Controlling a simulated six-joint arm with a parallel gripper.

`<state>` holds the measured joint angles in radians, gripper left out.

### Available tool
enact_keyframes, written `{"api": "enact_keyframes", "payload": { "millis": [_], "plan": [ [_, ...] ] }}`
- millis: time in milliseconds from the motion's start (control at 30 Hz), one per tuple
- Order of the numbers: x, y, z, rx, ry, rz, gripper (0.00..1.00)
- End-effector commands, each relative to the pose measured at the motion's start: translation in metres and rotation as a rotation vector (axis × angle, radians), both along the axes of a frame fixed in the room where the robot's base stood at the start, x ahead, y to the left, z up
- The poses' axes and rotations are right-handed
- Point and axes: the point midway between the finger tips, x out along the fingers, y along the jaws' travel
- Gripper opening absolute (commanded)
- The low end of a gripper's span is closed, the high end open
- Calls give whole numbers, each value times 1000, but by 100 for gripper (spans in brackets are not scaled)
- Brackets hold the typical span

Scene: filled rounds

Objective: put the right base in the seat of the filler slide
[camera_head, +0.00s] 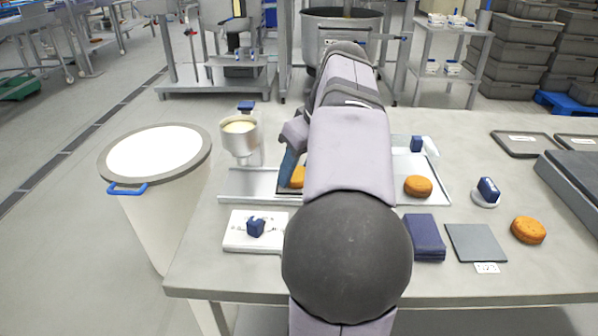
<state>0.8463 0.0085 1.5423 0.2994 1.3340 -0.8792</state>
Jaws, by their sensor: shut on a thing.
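My gripper (290,178) is left of my arm, its blue finger beside an orange-brown round base (299,176). It is shut on this base, which is mostly hidden by the finger and arm. The base is over or at a dark-edged spot on the metal filler slide (240,184); I cannot tell whether it touches the slide. The seat is mostly hidden. The filler, a metal funnel with cream-coloured filling (239,138), stands behind the slide's left part. A second round base (418,186) lies on a pale tray right of my arm. A third (528,229) lies on the table at right.
A white board with a blue-handled tool (256,227) lies front left. Folded navy cloth (424,238), a grey plate (475,243) and a blue-topped stamp-like item (487,191) are at right. A large bin (155,160) stands left of the table. My arm hides the middle.

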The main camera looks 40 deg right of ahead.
Motion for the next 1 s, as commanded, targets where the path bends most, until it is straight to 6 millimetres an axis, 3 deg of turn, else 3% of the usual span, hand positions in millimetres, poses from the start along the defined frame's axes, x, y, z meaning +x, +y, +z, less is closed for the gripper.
{"api": "enact_keyframes", "payload": {
  "millis": [433, 467, 500, 833, 1000],
  "plan": [
    [0, 0, -6, -1, -1, 1, 37],
    [0, 0, -5, -1, -1, 1, 52],
    [0, 0, -5, -1, -1, 1, 55],
    [0, 0, -3, -1, -1, 1, 55],
    [-3, -1, 8, -3, -2, -1, 55]
  ]
}}
